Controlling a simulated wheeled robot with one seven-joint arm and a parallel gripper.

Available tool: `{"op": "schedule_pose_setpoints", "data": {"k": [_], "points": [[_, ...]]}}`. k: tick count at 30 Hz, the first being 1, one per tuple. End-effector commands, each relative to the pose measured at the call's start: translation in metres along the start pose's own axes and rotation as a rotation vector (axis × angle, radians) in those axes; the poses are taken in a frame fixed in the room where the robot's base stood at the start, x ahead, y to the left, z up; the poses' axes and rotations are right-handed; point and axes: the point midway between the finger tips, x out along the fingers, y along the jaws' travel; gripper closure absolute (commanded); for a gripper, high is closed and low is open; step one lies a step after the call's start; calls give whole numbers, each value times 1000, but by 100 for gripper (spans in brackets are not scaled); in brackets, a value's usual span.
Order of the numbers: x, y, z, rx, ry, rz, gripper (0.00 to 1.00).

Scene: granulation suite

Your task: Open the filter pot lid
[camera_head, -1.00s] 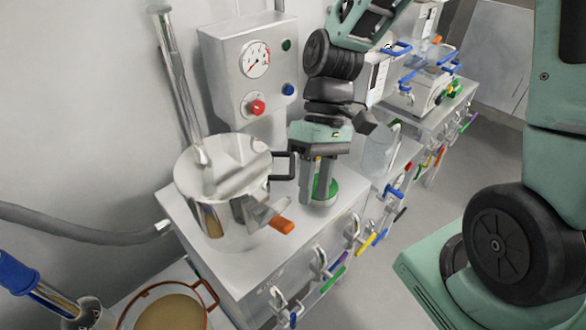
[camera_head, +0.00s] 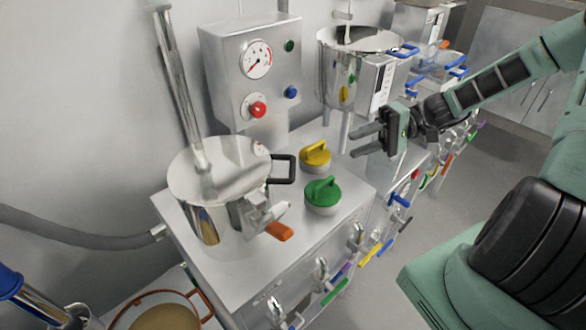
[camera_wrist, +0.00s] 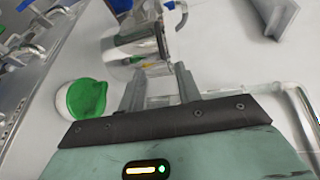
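The filter pot (camera_head: 207,213), a shiny steel vessel, stands at the left end of the steel bench. Its round lid (camera_head: 225,165) lies flat on top. A black loop handle (camera_head: 283,168) sticks out on the pot's right side. In the wrist view, the pot (camera_wrist: 135,45) shows near the top, beyond the fingers. My gripper (camera_head: 367,140) is open and empty, its fingers apart and pointing left toward the pot from the bench's right side. In the wrist view the open gripper (camera_wrist: 160,88) has nothing between its fingertips.
A green-handled round cap (camera_head: 322,195) and a yellow-handled one (camera_head: 315,156) sit on the bench between pot and gripper. An orange-handled valve (camera_head: 278,230) juts from the pot's front. A gauge box (camera_head: 252,70) stands behind. Another steel vessel (camera_head: 345,75) stands behind my gripper.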

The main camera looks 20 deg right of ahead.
Motion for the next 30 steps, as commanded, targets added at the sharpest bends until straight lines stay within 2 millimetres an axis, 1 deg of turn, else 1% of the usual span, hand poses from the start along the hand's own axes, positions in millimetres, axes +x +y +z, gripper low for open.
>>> {"op": "schedule_pose_setpoints", "data": {"k": [3,18,21,24,27,30], "points": [[21,-2,2,4,-7,-2,66],[125,-2,2,4,-7,-1,66],[141,-2,2,4,-7,0,66],[152,-1,2,4,-4,0,66],[160,0,2,2,-4,2,66],[163,0,2,3,-3,3,66]]}}
